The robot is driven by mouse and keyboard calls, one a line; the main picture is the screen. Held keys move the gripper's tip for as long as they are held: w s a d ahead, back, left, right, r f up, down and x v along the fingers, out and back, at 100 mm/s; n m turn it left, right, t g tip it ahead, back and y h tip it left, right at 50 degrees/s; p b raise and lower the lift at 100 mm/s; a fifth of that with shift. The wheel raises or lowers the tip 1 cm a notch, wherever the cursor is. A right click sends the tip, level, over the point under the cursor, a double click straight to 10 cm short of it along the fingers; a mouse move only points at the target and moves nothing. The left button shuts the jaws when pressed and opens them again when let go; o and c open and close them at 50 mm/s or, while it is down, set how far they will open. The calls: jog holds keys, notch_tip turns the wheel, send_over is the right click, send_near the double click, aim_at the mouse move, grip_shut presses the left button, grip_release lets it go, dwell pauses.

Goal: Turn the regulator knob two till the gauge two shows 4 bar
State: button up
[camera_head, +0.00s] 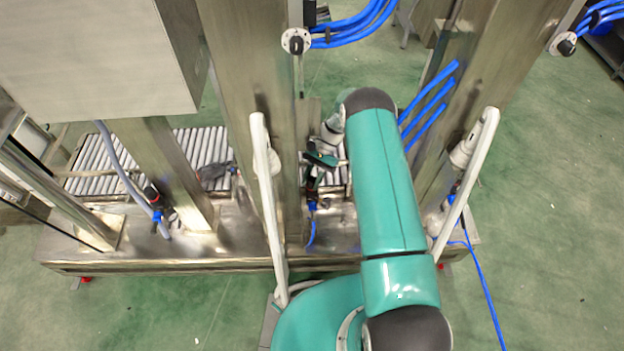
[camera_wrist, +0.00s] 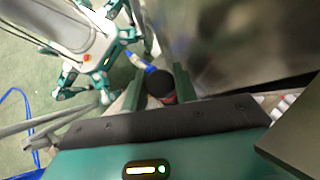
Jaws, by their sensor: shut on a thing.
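My gripper (camera_wrist: 160,88) is shut on a black regulator knob (camera_wrist: 161,82) in the wrist view, with one finger on each side of it. A thin red band shows at the knob's edge, and a blue fitting (camera_wrist: 151,68) lies just beyond it. In the head view my gripper (camera_head: 319,160) is at the steel post, above a blue fitting and hose (camera_head: 312,206); the knob there is mostly hidden. No readable face of gauge two shows in either view, so I cannot tell its pressure.
Another regulator with blue fittings (camera_head: 155,203) is on the left post. A roller conveyor (camera_head: 95,165) runs behind the steel posts. A grey cabinet (camera_head: 95,55) hangs at upper left. Blue hoses (camera_head: 350,28) run at the top. Green floor lies open on the right.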

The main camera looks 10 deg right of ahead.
jog(key=o, duration=1)
